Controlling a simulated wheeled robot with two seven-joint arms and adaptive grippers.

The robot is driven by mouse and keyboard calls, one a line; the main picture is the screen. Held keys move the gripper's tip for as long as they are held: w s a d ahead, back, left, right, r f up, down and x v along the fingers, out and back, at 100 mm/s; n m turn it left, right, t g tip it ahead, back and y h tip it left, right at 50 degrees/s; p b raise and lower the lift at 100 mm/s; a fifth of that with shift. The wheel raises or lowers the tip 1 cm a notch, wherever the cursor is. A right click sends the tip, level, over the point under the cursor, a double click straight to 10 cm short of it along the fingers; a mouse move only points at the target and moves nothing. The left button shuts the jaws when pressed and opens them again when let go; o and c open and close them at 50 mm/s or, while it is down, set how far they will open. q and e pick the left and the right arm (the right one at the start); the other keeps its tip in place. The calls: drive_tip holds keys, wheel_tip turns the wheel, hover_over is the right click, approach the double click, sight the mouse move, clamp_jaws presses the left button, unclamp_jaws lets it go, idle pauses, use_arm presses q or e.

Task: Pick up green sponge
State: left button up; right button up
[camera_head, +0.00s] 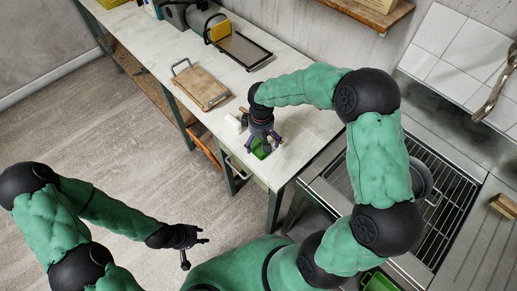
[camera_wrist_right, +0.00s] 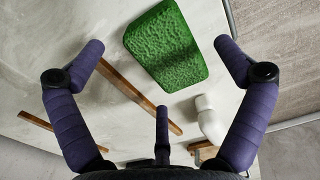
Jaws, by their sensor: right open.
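The green sponge (camera_head: 259,150) lies on the pale worktop (camera_head: 310,125) near its front edge, partly hidden by my right gripper (camera_head: 264,143) in the head view. In the right wrist view the green sponge (camera_wrist_right: 167,46) shows whole, a rough-textured block between the open purple fingers of my right gripper (camera_wrist_right: 158,45). The fingers stand apart on both sides of it, and no contact shows. My left gripper (camera_head: 194,249) is empty over the floor at lower left, its fingers spread.
A white object (camera_head: 233,122) and brown sticks (camera_wrist_right: 140,94) lie close to the sponge. A wooden board (camera_head: 200,87), a dark tray (camera_head: 243,50) and a yellow item (camera_head: 220,30) stand farther back. A sink with a rack (camera_head: 440,205) is at right.

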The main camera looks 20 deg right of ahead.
wheel_tip(320, 180, down, 2)
drive_tip(key=shift+f, duration=0.2)
drive_tip(key=c, duration=1)
drive_tip(key=shift+o, duration=0.2)
drive_tip(key=shift+r, duration=0.15)
drive_tip(key=shift+r, duration=0.55)
wheel_tip(320, 180, up, 3)
drive_tip(key=shift+s+a+f+p, duration=0.1)
drive_tip(key=shift+s+f+p, duration=0.1)
drive_tip(key=shift+p, duration=0.55)
drive_tip(key=s+r, duration=0.1)
drive_tip(key=s+a+r+p, duration=0.1)
drive_tip(key=r, duration=0.1)
drive_tip(key=s+a+r+p, duration=0.1)
drive_tip(key=r, duration=0.1)
drive_tip(key=shift+s+a+r, duration=0.1)
drive_tip(key=shift+s+a, duration=0.05)
drive_tip(key=shift+s, duration=0.15)
drive_tip(key=s+a+r, duration=0.1)
drive_tip(key=s, duration=0.1)
drive_tip(key=s+a+r+p, duration=0.1)
drive_tip(key=s+a, duration=0.1)
drive_tip(key=s, duration=0.1)
drive_tip(key=s+a+r, duration=0.1)
drive_tip(key=s+r, duration=0.1)
drive_tip(key=s, duration=0.1)
drive_tip(key=shift+a+p, duration=0.4)
drive_tip(key=shift+o, duration=0.2)
